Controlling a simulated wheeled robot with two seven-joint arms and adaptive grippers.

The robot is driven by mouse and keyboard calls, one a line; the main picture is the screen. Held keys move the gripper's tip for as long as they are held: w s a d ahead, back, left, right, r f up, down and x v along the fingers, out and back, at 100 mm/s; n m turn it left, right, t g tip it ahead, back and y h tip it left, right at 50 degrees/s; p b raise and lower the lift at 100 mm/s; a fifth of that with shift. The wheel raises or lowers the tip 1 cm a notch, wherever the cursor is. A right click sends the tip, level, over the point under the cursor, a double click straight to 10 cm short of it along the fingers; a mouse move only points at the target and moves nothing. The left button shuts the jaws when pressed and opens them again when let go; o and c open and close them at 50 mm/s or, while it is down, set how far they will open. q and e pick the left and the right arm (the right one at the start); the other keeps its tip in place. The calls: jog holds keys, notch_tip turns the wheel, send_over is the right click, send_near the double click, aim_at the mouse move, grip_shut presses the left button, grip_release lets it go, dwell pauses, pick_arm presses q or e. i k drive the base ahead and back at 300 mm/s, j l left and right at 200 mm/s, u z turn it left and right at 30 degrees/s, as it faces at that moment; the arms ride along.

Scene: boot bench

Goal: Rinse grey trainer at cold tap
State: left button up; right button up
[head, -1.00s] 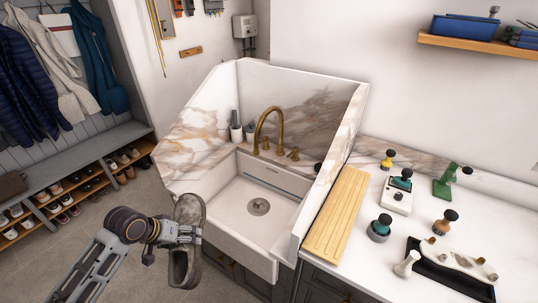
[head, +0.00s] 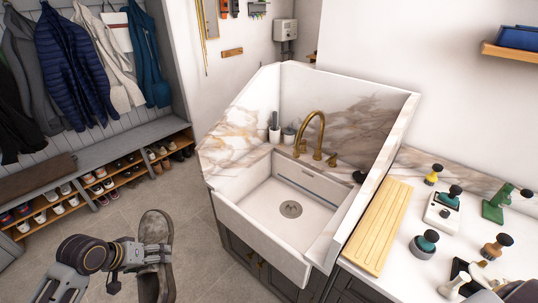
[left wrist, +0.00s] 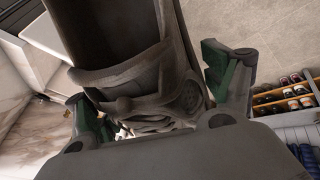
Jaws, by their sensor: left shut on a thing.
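My left gripper (head: 150,256) is shut on the grey trainer (head: 156,228). It holds the trainer upright in the air, left of the sink and in front of it. In the left wrist view the trainer (left wrist: 135,85) fills the middle, between the green finger pads. The brass tap (head: 316,128) stands at the back of the white sink (head: 262,212), with brass handles beside its base. The basin is empty and no water shows from the spout.
A wooden drainboard (head: 382,225) lies right of the sink. Several knobbed brushes or tools stand on the white counter (head: 405,262). A shoe bench (head: 95,165) with coats above is at the left. The floor (head: 195,235) between bench and sink is clear.

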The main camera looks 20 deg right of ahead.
aim_at(335, 154)
jog(key=j+u, duration=0.15)
jog(key=u, duration=0.15)
jog(key=i+j+u, duration=0.15)
jog(key=u, duration=0.2)
jog(key=i+j+u, duration=0.2)
jog(key=i+u, duration=0.2)
jog(key=i+j+z, duration=0.15)
jog(key=i+z, duration=0.15)
jog(key=i, duration=0.35)
jog(key=i+z, duration=0.2)
jog(key=z, duration=0.3)
jog(key=i+j+z, duration=0.1)
jog(key=z, duration=0.35)
jog(key=i+j+z, duration=0.2)
jog(key=z, duration=0.3)
jog(key=i+j+z, duration=0.15)
jog(key=z, duration=0.3)
jog(key=i+j+z, duration=0.15)
jog(key=z, duration=0.2)
jog(key=i+j+z, duration=0.1)
jog(key=j+z, duration=0.25)
